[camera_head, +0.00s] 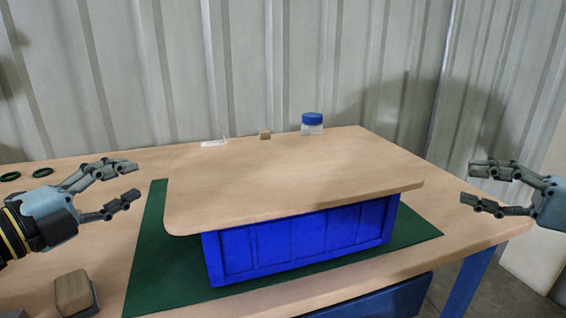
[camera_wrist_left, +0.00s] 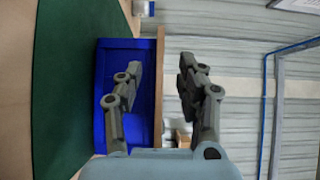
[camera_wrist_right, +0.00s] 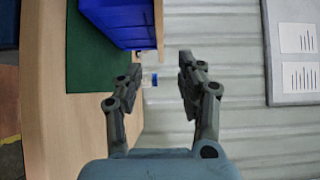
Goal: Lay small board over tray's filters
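A light wooden board (camera_head: 295,178) lies flat across the top of a blue tray (camera_head: 300,240). It overhangs the tray's sides and hides whatever is inside, so no filters show. The tray stands on a green mat (camera_head: 160,285). My left gripper (camera_head: 138,180) is open and empty, left of the board and apart from it. The blue tray (camera_wrist_left: 145,100) and the board's edge (camera_wrist_left: 159,90) also show in the left wrist view. My right gripper (camera_head: 466,183) is open and empty, right of the board and apart from it.
A jar with a blue lid (camera_head: 312,123), a small brown block (camera_head: 265,134) and a white item (camera_head: 214,143) are behind the board. Dark green rings (camera_head: 42,173) lie at the far left. A wooden-topped block (camera_head: 74,292) is at the front left. A corrugated wall closes the back.

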